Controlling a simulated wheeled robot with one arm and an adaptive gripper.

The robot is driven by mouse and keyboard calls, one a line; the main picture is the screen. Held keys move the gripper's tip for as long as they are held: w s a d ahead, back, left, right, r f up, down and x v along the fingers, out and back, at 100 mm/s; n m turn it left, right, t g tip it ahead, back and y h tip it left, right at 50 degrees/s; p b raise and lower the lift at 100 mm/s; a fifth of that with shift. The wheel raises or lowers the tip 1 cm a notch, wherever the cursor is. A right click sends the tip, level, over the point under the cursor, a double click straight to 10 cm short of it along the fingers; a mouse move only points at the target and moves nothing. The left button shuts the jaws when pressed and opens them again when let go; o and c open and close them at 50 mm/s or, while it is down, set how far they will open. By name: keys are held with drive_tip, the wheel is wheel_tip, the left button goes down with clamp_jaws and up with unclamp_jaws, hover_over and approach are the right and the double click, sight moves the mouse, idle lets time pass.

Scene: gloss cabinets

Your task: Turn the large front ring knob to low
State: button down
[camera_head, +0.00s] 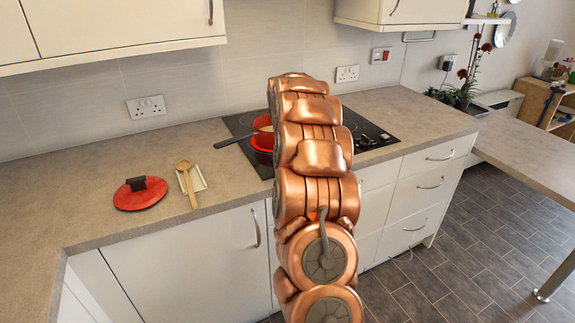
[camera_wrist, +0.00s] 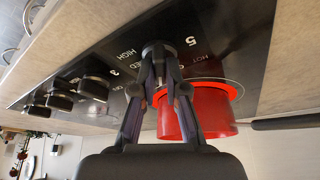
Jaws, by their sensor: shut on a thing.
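In the wrist view my gripper (camera_wrist: 160,50) is shut on a grey round knob (camera_wrist: 158,46) on the black cooktop panel. The fingers cover much of the knob, so I cannot read its setting. The printed words HIGH and MED (partly covered) lie beside it. The black cooktop (camera_head: 238,123) also shows in the head view, where my copper arm hides the gripper and the held knob.
A red pot (camera_wrist: 206,108) stands close beside the fingers; it also shows in the head view (camera_head: 263,127), handle to the left. Several black knobs (camera_wrist: 95,88) sit left of the gripper. A red lid (camera_head: 140,196) and a wooden spoon (camera_head: 188,185) lie on the counter.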

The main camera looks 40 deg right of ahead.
drive_tip(key=shift+f+m+g+h+b, duration=0.1)
drive_tip(key=shift+m+g+h+b, duration=0.2)
drive_tip(key=shift+m+b, duration=0.75)
drive_tip(key=shift+a, duration=0.1)
drive_tip(key=c, duration=1.2)
unclamp_jaws()
drive_tip(key=shift+r, duration=0.2)
drive_tip(key=v, duration=1.1)
drive_tip(key=shift+r, duration=0.35)
drive_tip(key=shift+a, duration=0.1)
